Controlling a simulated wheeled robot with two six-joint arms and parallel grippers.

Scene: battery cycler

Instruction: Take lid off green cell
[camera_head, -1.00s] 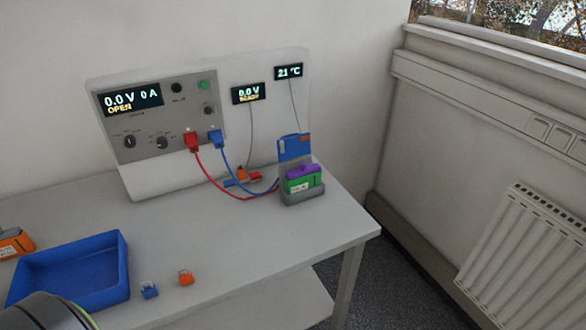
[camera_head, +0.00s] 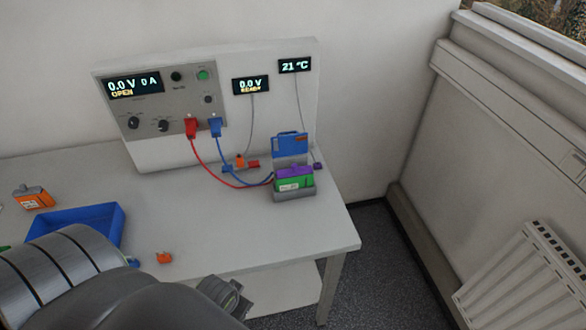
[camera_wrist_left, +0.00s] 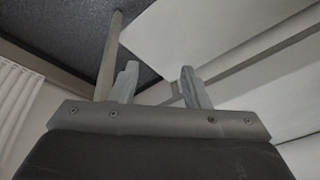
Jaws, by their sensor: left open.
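The green cell (camera_head: 293,184) sits upright in a grey holder (camera_head: 293,196) near the right end of the table. A purple lid (camera_head: 299,172) covers its top. My left gripper (camera_head: 238,300) is at the bottom of the head view, low by the table's front edge and well apart from the cell. In the left wrist view its two fingers (camera_wrist_left: 160,82) stand apart with nothing between them. The cell is not in that view. My right gripper is not in view.
A blue panel (camera_head: 290,145) stands behind the cell. Red (camera_head: 207,165) and blue leads run from the cycler (camera_head: 165,100) towards the holder. A blue tray (camera_head: 112,225), an orange cell (camera_head: 34,197) and a small orange clip (camera_head: 164,258) lie to the left. The table's middle is clear.

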